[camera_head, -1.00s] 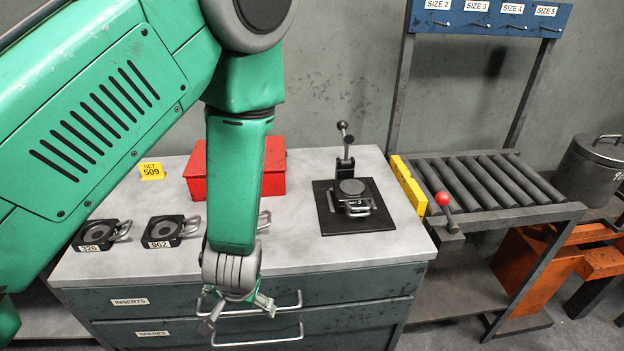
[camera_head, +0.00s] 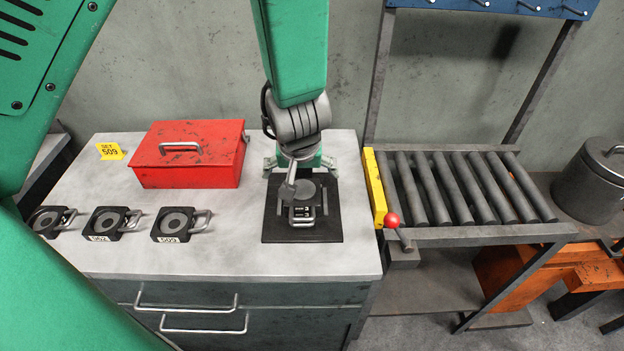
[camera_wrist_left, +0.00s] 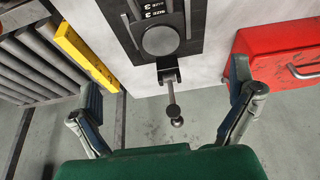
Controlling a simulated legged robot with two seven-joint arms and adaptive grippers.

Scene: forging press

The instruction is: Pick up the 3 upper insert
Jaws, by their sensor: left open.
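The insert stack (camera_head: 302,208) sits on a black base plate (camera_head: 272,228) on the cabinet top, with a round grey top, a wire handle at the front and small labels that show a 3. In the left wrist view two labels show upside down beside the round top (camera_wrist_left: 160,40); the upper insert is hard to tell from the lower. My left gripper (camera_head: 300,164) is open and empty, above and just behind the stack, partly covering it. In the wrist view a lever with a dark ball (camera_wrist_left: 175,115) stands between the spread fingers (camera_wrist_left: 166,84). My right gripper is not seen.
A red box (camera_head: 190,170) stands left of the base plate. Several handled inserts (camera_head: 178,224) lie at front left, one labelled 509. A yellow block (camera_head: 375,190) and a roller table (camera_head: 460,190) with a red-knobbed lever (camera_head: 392,220) are on the right.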

